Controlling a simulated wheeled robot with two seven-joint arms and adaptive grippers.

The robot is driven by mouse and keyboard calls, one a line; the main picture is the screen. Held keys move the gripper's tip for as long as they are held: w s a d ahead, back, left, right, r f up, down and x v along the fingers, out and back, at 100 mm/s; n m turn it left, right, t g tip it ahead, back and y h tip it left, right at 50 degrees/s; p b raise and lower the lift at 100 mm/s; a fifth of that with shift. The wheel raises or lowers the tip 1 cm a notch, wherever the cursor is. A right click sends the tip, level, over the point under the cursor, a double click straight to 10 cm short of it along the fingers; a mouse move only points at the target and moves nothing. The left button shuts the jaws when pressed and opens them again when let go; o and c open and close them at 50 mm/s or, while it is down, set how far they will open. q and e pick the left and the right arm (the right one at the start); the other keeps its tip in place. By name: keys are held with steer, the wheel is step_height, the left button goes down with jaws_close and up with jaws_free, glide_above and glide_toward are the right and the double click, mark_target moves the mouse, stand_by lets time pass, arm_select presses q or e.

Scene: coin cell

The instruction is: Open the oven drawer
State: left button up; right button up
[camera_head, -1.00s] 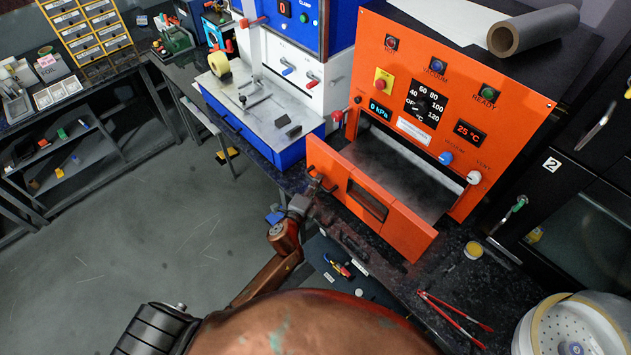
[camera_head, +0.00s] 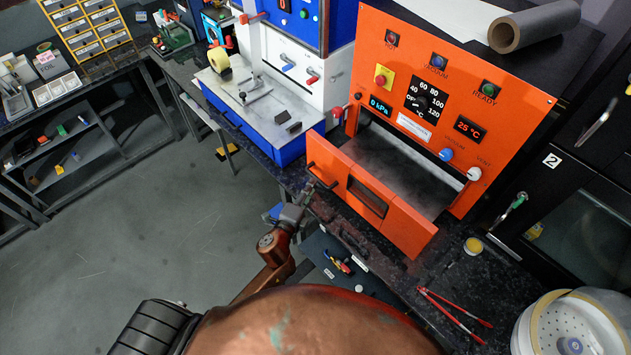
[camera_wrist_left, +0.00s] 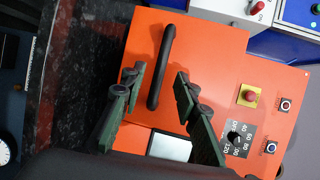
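The orange oven (camera_head: 470,100) stands on the dark bench. Its drawer (camera_head: 410,230) is pulled out toward me, with an open gap between its front panel and the oven body. A dark bar handle (camera_head: 321,176) sits on the left part of the drawer front. My left gripper (camera_head: 308,192) is close in front of this handle. In the left wrist view the gripper (camera_wrist_left: 158,75) has its two green-padded fingers spread, with the handle (camera_wrist_left: 164,50) showing between and beyond the tips, not clamped. My right gripper is out of view.
A white round device (camera_head: 590,325) is at the lower right. Open floor (camera_head: 130,230) lies left.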

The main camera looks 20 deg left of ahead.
arm_select(q)
steer(key=s+r, duration=0.1)
steer(key=s, duration=0.5)
steer(key=shift+a+r, duration=0.15)
steer(key=shift+a, duration=0.1)
steer(key=shift+s, duration=0.1)
steer(key=s+a+f+n+g, duration=0.1)
steer(key=a+f+n+g, duration=0.1)
steer(key=f, duration=0.8)
steer(key=s+a+f+n+g, duration=0.2)
steer(key=f, duration=0.8)
steer(key=s+a+f+n+g+y, duration=0.1)
steer(key=s+a+f+n+g, duration=0.15)
steer(key=s+f, duration=0.55)
steer(key=s+a+f+n+g, duration=0.2)
steer(key=s+f+n, duration=0.15)
steer(key=f, duration=0.85)
steer(key=s+f+n+g, duration=0.2)
steer(key=s+f, duration=0.4)
steer(key=s, duration=0.5)
steer(key=s+a+f+n+g, duration=0.1)
steer(key=s+f+n+g, duration=0.1)
steer(key=s+f, duration=0.4)
steer(key=s+a+f+n+g, duration=0.1)
steer(key=s+f+n, duration=0.3)
steer(key=s, duration=1.3)
step_height(320, 180, down, 2)
steer(key=shift+a+f+g, duration=0.1)
steer(key=shift+a+g, duration=0.05)
steer(key=shift+g, duration=0.6)
